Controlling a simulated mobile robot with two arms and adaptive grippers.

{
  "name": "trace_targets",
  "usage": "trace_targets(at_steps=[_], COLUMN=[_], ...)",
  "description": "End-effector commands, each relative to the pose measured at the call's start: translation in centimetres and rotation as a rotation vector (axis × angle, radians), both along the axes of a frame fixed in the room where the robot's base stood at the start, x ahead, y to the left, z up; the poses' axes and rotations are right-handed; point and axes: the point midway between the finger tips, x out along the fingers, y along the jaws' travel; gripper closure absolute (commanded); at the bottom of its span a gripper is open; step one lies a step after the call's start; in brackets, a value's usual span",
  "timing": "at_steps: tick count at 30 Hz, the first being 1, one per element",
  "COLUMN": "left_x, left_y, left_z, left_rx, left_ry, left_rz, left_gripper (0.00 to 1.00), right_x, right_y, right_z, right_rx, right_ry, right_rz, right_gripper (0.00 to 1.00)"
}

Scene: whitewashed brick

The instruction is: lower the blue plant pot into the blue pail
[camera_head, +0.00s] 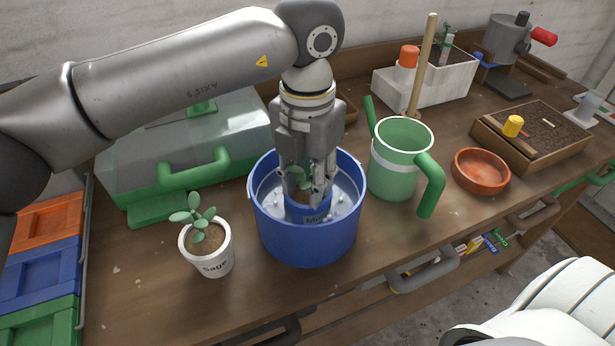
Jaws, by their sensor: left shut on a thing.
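The blue pail (309,243) stands on the wooden bench near the middle of the view. My left gripper (309,190) points down into the pail's mouth, with its fingers below the rim. The pot looks upright. Its lower part is hidden behind the pail's front wall, so I cannot tell whether it touches the pail's bottom. My right gripper is not in view.
A green toolbox (180,150) is behind on the left. The bench front (350,290) is mostly bare.

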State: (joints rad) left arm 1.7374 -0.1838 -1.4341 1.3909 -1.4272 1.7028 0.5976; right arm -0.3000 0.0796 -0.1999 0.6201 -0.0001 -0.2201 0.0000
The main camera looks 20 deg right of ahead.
Motion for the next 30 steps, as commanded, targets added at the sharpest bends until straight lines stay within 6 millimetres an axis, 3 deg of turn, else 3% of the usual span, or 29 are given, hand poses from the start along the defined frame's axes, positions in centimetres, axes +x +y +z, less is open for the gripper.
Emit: trace_targets(at_steps=[7, 8, 13, 30], left_x=[0.01, 0.01, 0.01, -0.01], left_y=[0.0, 0.0, 0.01, 0.01], left_z=[-0.02, -0.02, -0.03, -0.03], left_rx=[-0.001, -0.001, 0.0, 0.0], left_ry=[-0.001, -0.001, 0.0, 0.0], left_rz=[0.0, 0.0, 0.0, 0.0], left_gripper=[1.0, 0.67, 0.45, 0.45], right_x=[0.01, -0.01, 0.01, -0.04], right_y=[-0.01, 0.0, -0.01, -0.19], right_z=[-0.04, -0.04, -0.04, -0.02], right_rx=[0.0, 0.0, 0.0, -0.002], right_ry=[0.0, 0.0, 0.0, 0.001], right_rz=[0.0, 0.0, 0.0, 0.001], right_gripper=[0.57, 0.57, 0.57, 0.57])
